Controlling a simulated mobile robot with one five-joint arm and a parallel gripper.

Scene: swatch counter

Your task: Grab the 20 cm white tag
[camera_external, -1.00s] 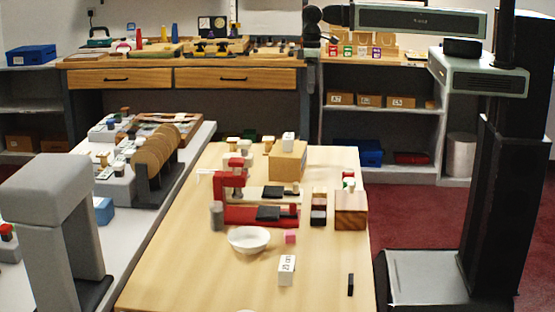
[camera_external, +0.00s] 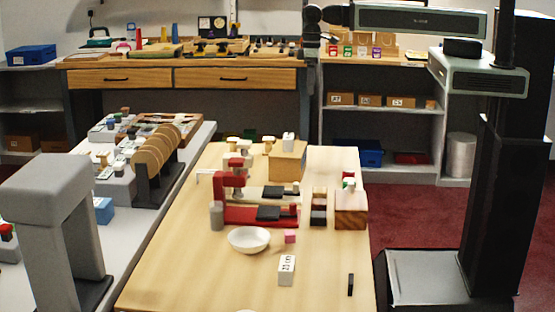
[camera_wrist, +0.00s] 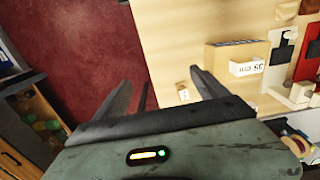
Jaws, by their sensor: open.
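A white block with a dark printed label (camera_external: 287,270) stands on the near part of the wooden table in the external view; its label is too small to read surely. Another white block (camera_external: 288,141) sits on top of a cardboard box. In the wrist view a white tag with upside-down print (camera_wrist: 246,67), apparently "35 cm", is at a tan box. A small pale block with faint marks (camera_wrist: 183,95) lies beside my right finger. My gripper (camera_wrist: 160,76) is open and empty, above the table's edge. In the external view my arm's end hangs high, beyond the table.
A red stand (camera_external: 235,182) and a wooden block (camera_external: 350,209) are farther back. The near left tabletop is clear.

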